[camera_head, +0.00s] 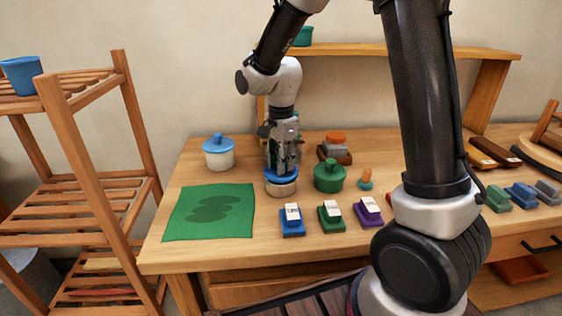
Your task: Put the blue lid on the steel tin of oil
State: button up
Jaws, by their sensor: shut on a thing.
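My gripper (282,164) points straight down over the table and is shut on a blue lid (281,175); the fingers hide the lid's knob. The lid is level, directly over a low, pale round tin (282,188), which looks like the steel tin. Lid and tin look touching or nearly so; I cannot tell if the lid is fully seated. The tin's opening and any oil are hidden. A white pot (219,161) with its own blue lid (217,144) stands to the left.
A green lidded pot (329,179) stands close right of the tin. Blue, green and purple blocks (369,212) with white labels line the front. A green mat (208,212) lies left. A wooden rack (98,189) stands further left.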

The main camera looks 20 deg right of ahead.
jog(key=shift+f, duration=0.55)
jog(key=o, duration=1)
jog(key=shift+o, duration=0.4)
jog(key=o, duration=0.8)
jog(key=shift+r, duration=3.5)
